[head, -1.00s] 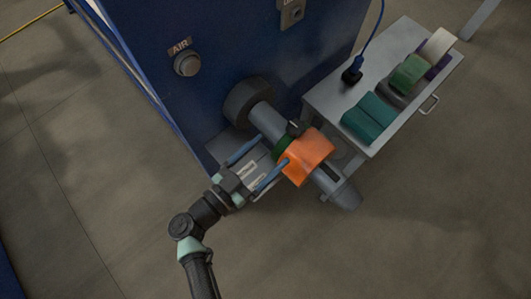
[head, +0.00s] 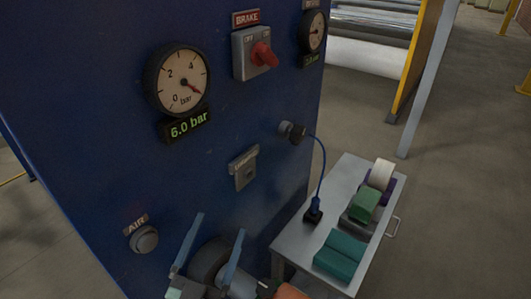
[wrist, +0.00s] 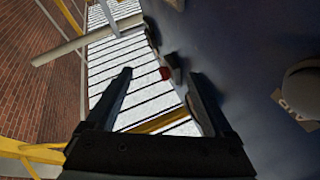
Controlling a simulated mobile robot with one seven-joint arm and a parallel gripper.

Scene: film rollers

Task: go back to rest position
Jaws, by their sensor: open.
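My gripper (head: 219,224) is at the bottom of the head view, in front of the blue machine panel. Its two blue fingers point up in the picture, are spread apart and hold nothing. In the wrist view my gripper (wrist: 160,78) is also open, with dark fingers and an empty gap. The orange roll (head: 290,291) shows only its top at the bottom edge of the head view. The dark round roller hub (head: 207,262) is partly hidden behind the fingers.
The blue panel (head: 110,130) carries a gauge (head: 178,80), a red brake switch (head: 263,54) and the AIR button (head: 144,240). Open floor lies right of the cart.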

